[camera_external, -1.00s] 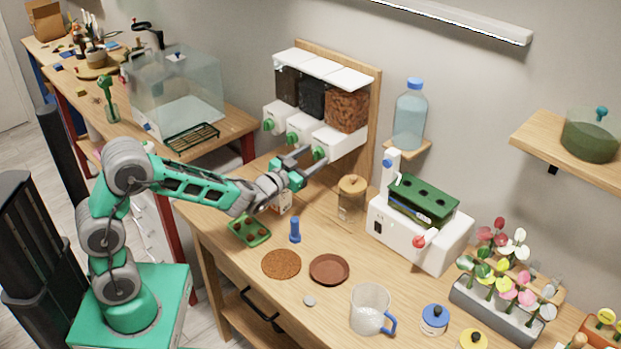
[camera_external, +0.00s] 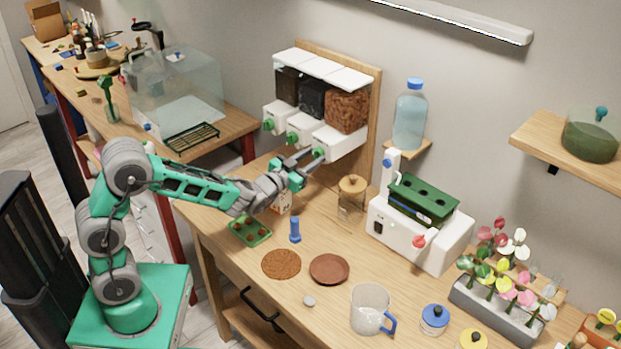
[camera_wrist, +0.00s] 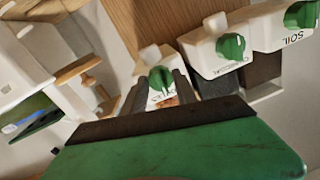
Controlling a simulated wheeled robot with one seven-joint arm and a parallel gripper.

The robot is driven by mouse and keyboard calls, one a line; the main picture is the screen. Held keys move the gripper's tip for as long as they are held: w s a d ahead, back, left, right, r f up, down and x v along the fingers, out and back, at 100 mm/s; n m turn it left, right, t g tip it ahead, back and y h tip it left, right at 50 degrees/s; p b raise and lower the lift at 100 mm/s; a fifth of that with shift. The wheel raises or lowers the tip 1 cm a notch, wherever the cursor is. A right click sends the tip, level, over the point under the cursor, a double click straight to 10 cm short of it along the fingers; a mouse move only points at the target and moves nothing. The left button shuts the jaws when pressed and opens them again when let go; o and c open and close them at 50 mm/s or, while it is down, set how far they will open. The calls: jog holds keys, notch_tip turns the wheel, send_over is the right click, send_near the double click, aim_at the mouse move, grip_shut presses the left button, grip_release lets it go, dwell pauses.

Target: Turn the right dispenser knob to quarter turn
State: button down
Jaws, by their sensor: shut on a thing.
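The dispenser (camera_external: 334,146) on the wall board has three white outlets, each with a green knob. The right knob (camera_external: 319,152) is at the end under the brown chunky fill. My gripper (camera_external: 309,158) reaches it from the left front, its fingers shut on it. In the wrist view the right knob (camera_wrist: 161,81) shows between the two dark fingers of my gripper (camera_wrist: 158,88). Its raised grip runs roughly up and down there; its exact turn angle is hard to tell. The label below it is partly hidden by my gripper.
The middle knob (camera_external: 292,138) and left knob (camera_external: 269,125) sit close to the left. A corked jar (camera_external: 351,198) stands below right. A blue-capped bottle (camera_external: 409,115) is on a small shelf to the right. A green seed tray (camera_external: 250,231) lies on the bench below.

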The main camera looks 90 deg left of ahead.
jog(key=shift+m, duration=0.3)
jog(key=m+b, duration=0.2)
jog(key=m, duration=0.1)
jog(key=shift+f, duration=0.15)
jog(key=m+b, duration=0.2)
jog(key=m, duration=0.3)
jog(key=shift+s+t, duration=0.1)
jog(key=shift+t, duration=0.2)
jog(key=m, duration=0.5)
jog(key=shift+a, duration=0.1)
jog(key=m+b, duration=0.1)
jog(key=m, duration=0.4)
jog(key=shift+t, duration=0.4)
jog(key=c, duration=1)
grip_release()
jog(key=shift+o, duration=0.2)
